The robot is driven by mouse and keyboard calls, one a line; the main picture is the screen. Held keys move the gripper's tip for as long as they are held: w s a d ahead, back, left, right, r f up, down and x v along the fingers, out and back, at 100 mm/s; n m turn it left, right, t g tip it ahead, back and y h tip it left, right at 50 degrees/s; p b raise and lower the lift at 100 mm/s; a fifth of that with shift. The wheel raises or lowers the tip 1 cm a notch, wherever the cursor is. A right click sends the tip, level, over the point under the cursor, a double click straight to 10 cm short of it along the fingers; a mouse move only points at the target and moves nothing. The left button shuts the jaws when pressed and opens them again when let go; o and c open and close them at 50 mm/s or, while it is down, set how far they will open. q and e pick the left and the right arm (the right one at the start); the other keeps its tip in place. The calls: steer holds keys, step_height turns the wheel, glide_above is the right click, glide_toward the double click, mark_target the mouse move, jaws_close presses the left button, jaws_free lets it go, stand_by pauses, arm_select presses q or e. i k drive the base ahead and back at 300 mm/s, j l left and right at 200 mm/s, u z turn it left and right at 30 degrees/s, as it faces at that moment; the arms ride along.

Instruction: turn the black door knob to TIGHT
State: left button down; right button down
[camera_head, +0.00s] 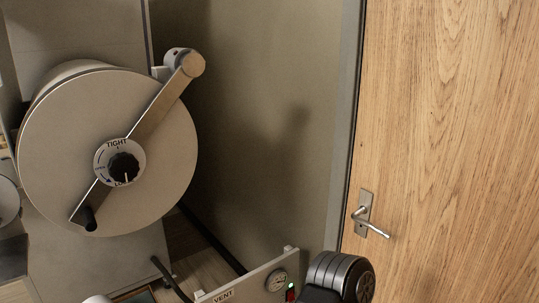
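The black door knob (124,167) sits at the centre of a round grey door (60,150), on a white dial plate (103,150). The word TIGHT is printed at the top of the plate. A white mark on the knob points down, away from TIGHT, towards a label at the bottom that is too small to read surely. Neither of my grippers shows in this view. Nothing touches the knob.
A flat bar (158,105) crosses the round door from a hinge at upper right to a black handle (88,218) at lower left. A VENT panel (245,284) with a gauge (276,281) stands below. A wooden door (450,130) is at right. My dark arm part shows at bottom.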

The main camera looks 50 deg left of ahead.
mark_target(124, 167)
steer(key=u, duration=2.7)
